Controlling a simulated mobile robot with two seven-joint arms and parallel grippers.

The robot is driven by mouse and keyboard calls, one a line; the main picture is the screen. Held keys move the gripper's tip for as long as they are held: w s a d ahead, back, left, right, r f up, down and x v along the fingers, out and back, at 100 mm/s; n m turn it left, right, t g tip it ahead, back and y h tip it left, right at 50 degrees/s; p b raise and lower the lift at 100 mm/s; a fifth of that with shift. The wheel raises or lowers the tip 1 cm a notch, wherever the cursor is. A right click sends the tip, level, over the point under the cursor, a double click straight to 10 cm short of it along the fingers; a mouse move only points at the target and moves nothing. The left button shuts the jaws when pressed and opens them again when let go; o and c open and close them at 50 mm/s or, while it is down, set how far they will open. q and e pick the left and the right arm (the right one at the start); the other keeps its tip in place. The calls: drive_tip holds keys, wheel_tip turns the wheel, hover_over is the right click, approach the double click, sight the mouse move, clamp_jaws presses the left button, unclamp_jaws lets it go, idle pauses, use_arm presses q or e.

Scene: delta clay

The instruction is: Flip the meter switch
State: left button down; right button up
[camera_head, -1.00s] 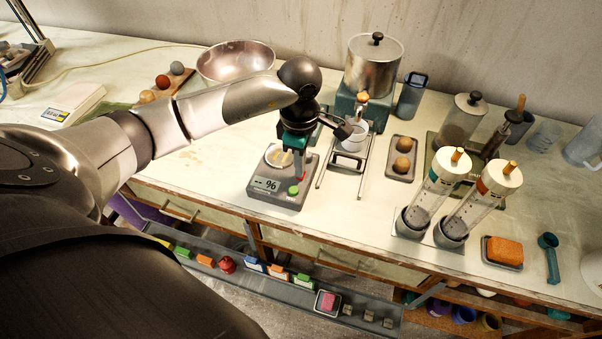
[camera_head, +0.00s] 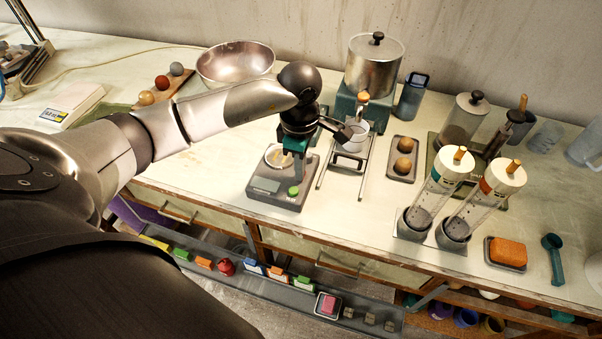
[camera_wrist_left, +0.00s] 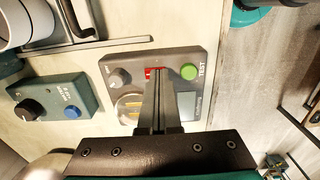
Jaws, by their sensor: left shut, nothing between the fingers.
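The meter (camera_head: 262,198) is a dark grey box near the bench's front edge, with a round pale dish, a green button (camera_head: 294,190) and a display (camera_head: 265,185) that looks blank. In the left wrist view, the meter (camera_wrist_left: 178,57) shows a grey knob (camera_wrist_left: 120,77), a green button (camera_wrist_left: 188,72) and a small red switch (camera_wrist_left: 150,73). My left gripper (camera_head: 298,178) points down over the meter, shut and empty. In the wrist view its fingertips (camera_wrist_left: 157,76) are at the red switch and partly cover it; contact is unclear. My right gripper is out of view.
A metal stand with a white cup (camera_head: 354,137) is right of the meter. A teal box with a black knob (camera_wrist_left: 30,107) shows beside it in the wrist view. Two tilted cylinders (camera_head: 432,190) stand farther right. Bench space left of the meter is clear.

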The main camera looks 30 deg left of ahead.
use_arm(q)
drive_tip(key=shift+r+p, duration=2.35)
drive_tip(key=shift+r, duration=1.1)
